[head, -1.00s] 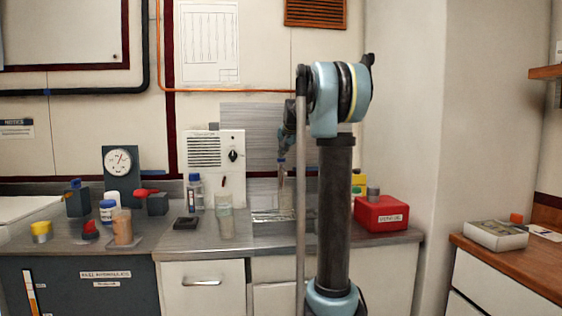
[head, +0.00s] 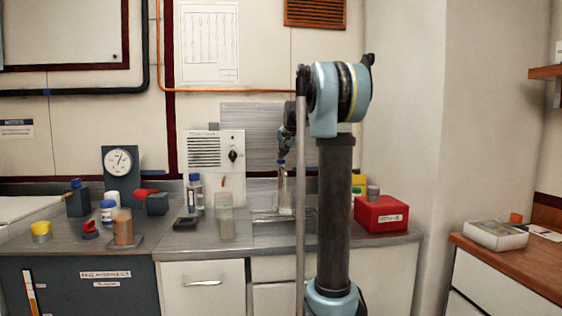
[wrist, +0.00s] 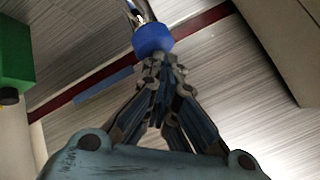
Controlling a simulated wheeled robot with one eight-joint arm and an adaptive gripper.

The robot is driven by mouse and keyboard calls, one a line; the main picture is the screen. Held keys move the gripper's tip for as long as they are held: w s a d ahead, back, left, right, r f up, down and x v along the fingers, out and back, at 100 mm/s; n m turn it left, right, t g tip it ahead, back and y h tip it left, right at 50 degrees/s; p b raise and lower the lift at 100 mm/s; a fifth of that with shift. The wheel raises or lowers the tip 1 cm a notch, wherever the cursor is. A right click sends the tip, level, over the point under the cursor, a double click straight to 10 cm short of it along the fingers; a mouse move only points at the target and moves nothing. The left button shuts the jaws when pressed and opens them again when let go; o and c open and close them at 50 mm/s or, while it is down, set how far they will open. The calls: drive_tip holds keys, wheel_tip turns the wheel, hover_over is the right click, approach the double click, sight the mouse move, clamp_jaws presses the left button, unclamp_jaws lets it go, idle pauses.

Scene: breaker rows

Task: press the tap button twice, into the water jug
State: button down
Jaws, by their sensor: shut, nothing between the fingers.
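The blue tap button (wrist: 153,38) sits on a shiny metal part in the wrist view. My gripper (wrist: 160,62) is shut and empty, its fingertips right at the button's near side; I cannot tell whether they touch it or press it. In the head view my gripper (head: 283,154) points down over the steel sink area, with a bit of blue at its tips. Below it stands a clear upright vessel (head: 285,207), apparently the water jug, partly lost against the steel. Its water level is too small to read.
A clear beaker (head: 225,222) and a blue-capped bottle (head: 195,194) stand to the left on the counter. A white panel with a knob (head: 214,160) stands at the back.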

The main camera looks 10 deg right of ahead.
drive_tip(key=shift+r, duration=1.3)
wheel_tip(320, 180, up, 5)
idle(0.4)
idle(0.5)
